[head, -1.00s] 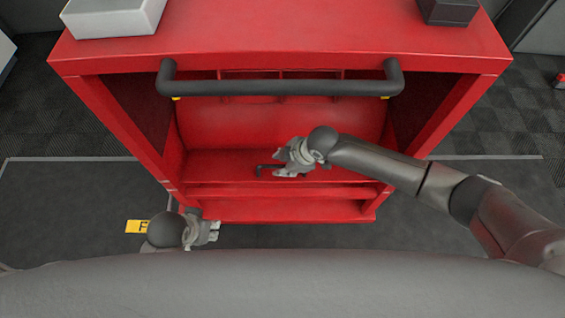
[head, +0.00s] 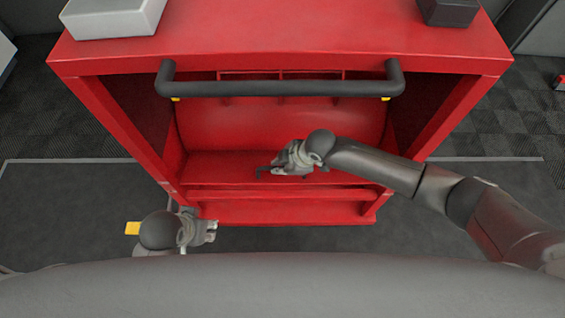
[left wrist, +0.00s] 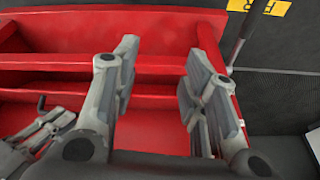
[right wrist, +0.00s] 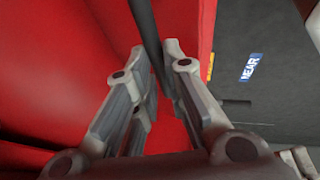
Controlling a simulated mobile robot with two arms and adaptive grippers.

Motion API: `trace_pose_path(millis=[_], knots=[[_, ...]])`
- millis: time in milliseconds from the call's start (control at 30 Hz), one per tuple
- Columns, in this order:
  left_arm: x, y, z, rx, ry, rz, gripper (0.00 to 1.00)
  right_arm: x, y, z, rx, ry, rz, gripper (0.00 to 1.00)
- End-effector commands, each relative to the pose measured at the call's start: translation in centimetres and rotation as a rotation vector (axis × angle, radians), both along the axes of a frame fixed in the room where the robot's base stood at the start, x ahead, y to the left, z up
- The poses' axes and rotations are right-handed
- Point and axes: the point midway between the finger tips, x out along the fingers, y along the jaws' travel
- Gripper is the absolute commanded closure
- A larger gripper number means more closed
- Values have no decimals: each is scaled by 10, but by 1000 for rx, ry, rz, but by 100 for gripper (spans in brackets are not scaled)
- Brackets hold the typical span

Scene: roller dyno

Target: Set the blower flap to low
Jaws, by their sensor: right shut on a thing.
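The blower is a large red housing (head: 280,125) with an open front, seen from above in the head view. A small dark lever (head: 261,170), which looks like the flap's handle, sticks out low inside it. My right gripper (head: 279,165) is at this lever. In the right wrist view a dark rod (right wrist: 148,45) runs between its fingers (right wrist: 159,75), and the gripper is shut on it. The lever's tip (left wrist: 41,102) also shows in the left wrist view. My left gripper (head: 214,230) is open and empty, near the housing's lower left corner. The flap's setting cannot be read.
A thick black bar handle (head: 280,88) spans the housing's upper front, above my right gripper. A light grey box (head: 113,17) and a dark box (head: 448,11) sit on top.

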Motion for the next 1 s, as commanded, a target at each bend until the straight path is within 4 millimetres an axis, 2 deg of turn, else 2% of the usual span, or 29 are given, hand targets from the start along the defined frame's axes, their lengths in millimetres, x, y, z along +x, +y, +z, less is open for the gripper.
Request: trace_pose_path(millis=[167, 267, 400, 500, 600, 767, 867, 900, 1000], knots=[[1, 0, 0, -1, -2, 0, 60, -4, 0, -4, -1, 2, 0, 100], [1, -1, -29, 1, 14, -4, 60, -11, 0, -12, -2, 7, -1, 100], [2, -1, -47, 1, 20, -4, 60, -27, -1, -35, -3, 12, 0, 100], [2, -2, -47, 0, 17, -4, 60, -33, 0, -49, -3, 12, 0, 100], [2, -1, -46, 0, 18, -4, 60, -36, 0, -55, -3, 13, 0, 100], [1, -1, -45, 1, 21, -4, 60, -37, -1, -56, -5, 16, 1, 100], [3, -2, -33, 0, 15, -4, 60, -37, -1, -56, -5, 18, 1, 100], [3, -2, -32, -1, 13, -4, 60, -37, -1, -56, -6, 18, -1, 83], [3, -2, -33, 0, 16, -4, 60, -37, -1, -57, -6, 18, 0, 70]])
